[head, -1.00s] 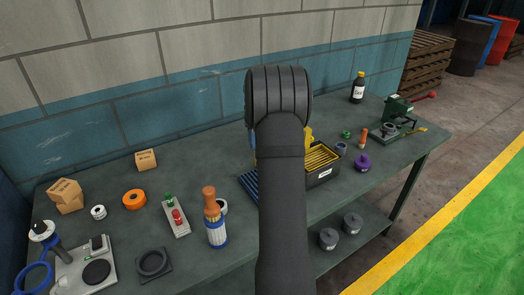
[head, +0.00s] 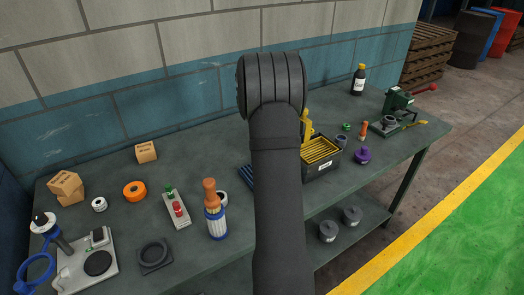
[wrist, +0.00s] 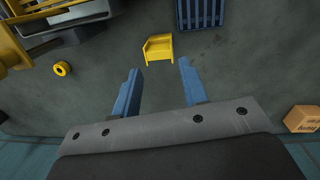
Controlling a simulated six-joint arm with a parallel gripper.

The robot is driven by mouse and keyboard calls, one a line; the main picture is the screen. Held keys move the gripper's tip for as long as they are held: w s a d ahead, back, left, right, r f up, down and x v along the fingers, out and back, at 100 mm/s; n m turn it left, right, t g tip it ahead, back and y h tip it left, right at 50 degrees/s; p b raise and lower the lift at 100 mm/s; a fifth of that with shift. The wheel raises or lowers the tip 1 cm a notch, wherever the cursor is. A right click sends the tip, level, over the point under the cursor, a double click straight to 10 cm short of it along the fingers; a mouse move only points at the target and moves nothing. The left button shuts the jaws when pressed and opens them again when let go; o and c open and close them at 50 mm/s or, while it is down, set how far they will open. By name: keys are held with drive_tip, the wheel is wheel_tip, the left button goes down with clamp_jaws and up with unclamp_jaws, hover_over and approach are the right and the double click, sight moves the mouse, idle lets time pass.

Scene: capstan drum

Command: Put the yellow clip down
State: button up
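In the wrist view a small yellow clip (wrist: 158,47), shaped like a little chair, rests on the dark table just beyond my fingertips. My gripper (wrist: 160,68) is open, its two blue fingers apart with bare table between them. Neither finger touches the clip. In the head view my own arm hides the gripper and the clip.
A blue ribbed rack (wrist: 201,12) lies close beyond the clip. A black box with yellow slats (head: 320,155) and a yellow upright (head: 306,128) stand right of my arm. A yellow ring (wrist: 62,68) and cardboard box (wrist: 302,118) lie to the sides. Table around the clip is clear.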

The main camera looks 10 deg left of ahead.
drive_tip(key=s+a+f+n+t+h, duration=0.1)
drive_tip(key=s+n+h, duration=0.1)
drive_tip(key=s+a+f+n+t+h, duration=0.1)
drive_tip(key=n+h, duration=0.1)
drive_tip(key=n, duration=0.1)
drive_tip(key=s+a+f+n+h, duration=0.1)
drive_tip(key=s+f+n+h, duration=0.1)
drive_tip(key=shift+s+a+f+n+t, duration=0.1)
drive_tip(key=shift+s+a+n+t, duration=0.05)
drive_tip(key=shift+s+n+t, duration=0.2)
drive_tip(key=s+a+n+t+h, duration=0.2)
drive_tip(key=s+a+n+t, duration=0.1)
drive_tip(key=a+n+t, duration=0.5)
drive_tip(key=shift+n+g, duration=0.55)
drive_tip(key=x, duration=0.4)
drive_tip(key=d+r+x, duration=0.1)
drive_tip(key=x, duration=0.7)
drive_tip(key=shift+d, duration=0.5)
drive_tip(key=x, duration=0.5)
drive_tip(key=shift+s+f, duration=0.1)
drive_tip(key=shift+f, duration=0.15)
clamp_jaws()
